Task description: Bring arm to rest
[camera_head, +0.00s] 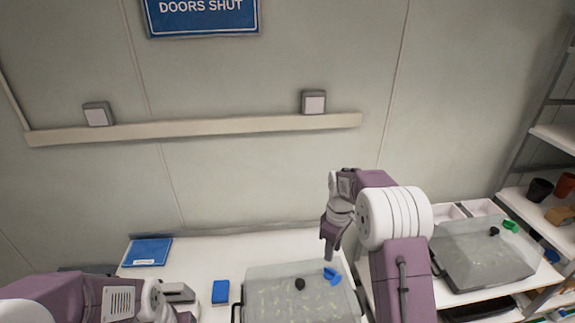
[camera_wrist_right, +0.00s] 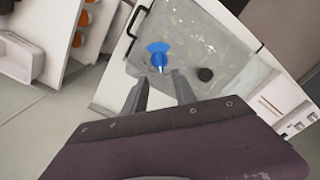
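My right arm reaches over the bench (camera_head: 215,255). Its gripper (camera_head: 329,250) points down, above and behind the blue knob (camera_head: 330,274) on the clear-lidded tray (camera_head: 262,273). In the right wrist view the two fingers of this gripper (camera_wrist_right: 160,92) stand apart with nothing between them. The blue knob (camera_wrist_right: 158,54) and a round black knob (camera_wrist_right: 205,74) show beyond the fingertips. My left gripper (camera_head: 182,294) is low at the left, over the front of the bench; its fingers are partly hidden and their opening is unclear.
A blue folder (camera_head: 148,252) and a small blue block (camera_head: 220,292) lie on the bench. A second lidded tray (camera_head: 486,255) with a green knob (camera_head: 510,226) stands at right, near shelves (camera_head: 555,140) with pots. A wall rail (camera_head: 200,128) runs behind.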

